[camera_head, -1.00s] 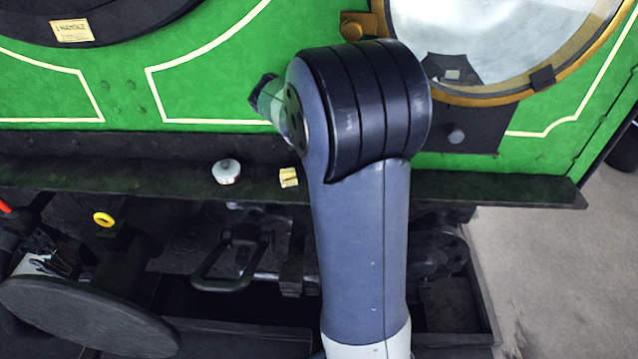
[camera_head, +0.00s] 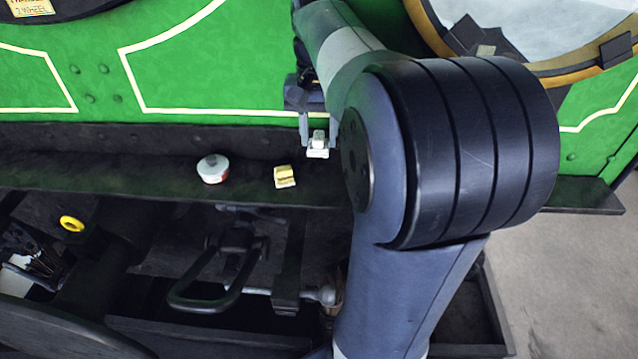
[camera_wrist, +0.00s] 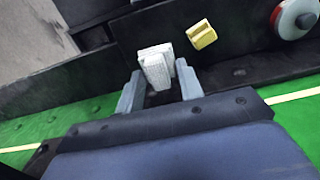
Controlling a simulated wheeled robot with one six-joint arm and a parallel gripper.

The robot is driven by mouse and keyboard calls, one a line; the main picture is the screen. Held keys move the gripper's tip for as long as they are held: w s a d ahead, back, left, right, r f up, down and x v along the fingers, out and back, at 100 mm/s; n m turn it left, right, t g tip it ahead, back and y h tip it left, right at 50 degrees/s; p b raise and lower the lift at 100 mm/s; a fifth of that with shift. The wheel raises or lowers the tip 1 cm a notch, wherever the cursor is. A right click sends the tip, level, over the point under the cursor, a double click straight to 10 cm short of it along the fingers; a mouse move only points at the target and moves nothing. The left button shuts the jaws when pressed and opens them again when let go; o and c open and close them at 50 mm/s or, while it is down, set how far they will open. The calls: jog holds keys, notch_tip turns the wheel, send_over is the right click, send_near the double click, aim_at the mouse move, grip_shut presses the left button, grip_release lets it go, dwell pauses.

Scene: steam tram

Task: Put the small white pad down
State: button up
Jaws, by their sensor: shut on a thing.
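The small white pad (camera_head: 318,151) is between the fingertips of my gripper (camera_head: 317,142), over the dark ledge (camera_head: 250,185) in front of the green side. In the wrist view the pad (camera_wrist: 156,68) shows as a pale ribbed block between the two grey fingers of my gripper (camera_wrist: 158,85). My gripper is shut on it. I cannot tell whether the pad touches the ledge.
A yellow block (camera_head: 285,176) lies on the ledge just left of the pad. The green panel (camera_head: 220,60) rises behind. Below the ledge are dark linkage parts and a looped handle (camera_head: 215,290).

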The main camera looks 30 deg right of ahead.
aim_at(319, 148)
notch_tip(319, 148, down, 10)
jog(key=shift+r+b, duration=0.15)
jog(key=shift+b, duration=0.5)
jog(key=o, duration=1)
jog(key=shift+o, duration=0.2)
jog(key=shift+f+b, duration=0.3)
jog(key=shift+b, duration=0.15)
notch_tip(319, 148, up, 11)
jog(key=shift+s+a+p, duration=0.1)
jog(key=shift+s+p, duration=0.05)
jog(key=shift+p, duration=1.1)
jog(key=shift+f, duration=0.1)
notch_tip(319, 148, down, 10)
jog(key=shift+f+b, duration=0.2)
jog(key=shift+b, duration=0.75)
jog(key=shift+r+p, duration=0.4)
jog(key=shift+r, duration=2.7)
